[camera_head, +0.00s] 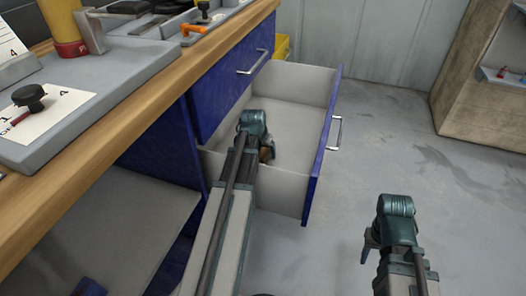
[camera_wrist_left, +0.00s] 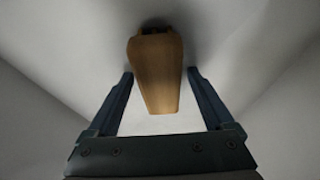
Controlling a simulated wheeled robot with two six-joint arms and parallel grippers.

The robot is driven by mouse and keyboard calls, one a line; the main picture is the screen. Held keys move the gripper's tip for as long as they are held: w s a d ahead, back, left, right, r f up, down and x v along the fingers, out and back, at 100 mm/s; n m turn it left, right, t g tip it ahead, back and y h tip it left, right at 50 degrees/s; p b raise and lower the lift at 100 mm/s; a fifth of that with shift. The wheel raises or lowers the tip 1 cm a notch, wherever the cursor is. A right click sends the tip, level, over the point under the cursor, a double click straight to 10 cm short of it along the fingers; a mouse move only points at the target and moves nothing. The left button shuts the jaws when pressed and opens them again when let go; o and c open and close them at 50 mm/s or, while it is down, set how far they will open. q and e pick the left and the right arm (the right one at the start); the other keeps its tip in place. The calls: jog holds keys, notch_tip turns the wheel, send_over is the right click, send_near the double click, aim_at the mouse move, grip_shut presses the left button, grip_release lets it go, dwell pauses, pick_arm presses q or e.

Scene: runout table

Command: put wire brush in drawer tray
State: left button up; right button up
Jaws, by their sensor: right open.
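The wire brush shows in the left wrist view as a tan wooden body (camera_wrist_left: 157,75) with a dark far end. In the head view only a small brown part of it (camera_head: 266,154) shows beside my left gripper. My left gripper (camera_wrist_left: 160,76) is open, with a finger on each side of the brush and a visible gap on the right; contact on the left is hard to tell. It is inside the pulled-out drawer tray (camera_head: 300,91), which has pale walls and a blue front. My right gripper (camera_head: 369,247) is open and empty, low over the floor outside the drawer.
The wooden-edged workbench (camera_head: 120,120) runs along the left, with a yellow-and-red container (camera_head: 65,30) and a black knob (camera_head: 29,97) on it. Clear grey floor lies to the right, before a wooden cabinet (camera_head: 480,85).

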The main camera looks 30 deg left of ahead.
pick_arm(q)
jog(key=shift+r, duration=0.2)
jog(key=p+v, duration=1.1)
jog(key=v, duration=0.1)
dwell(0.4)
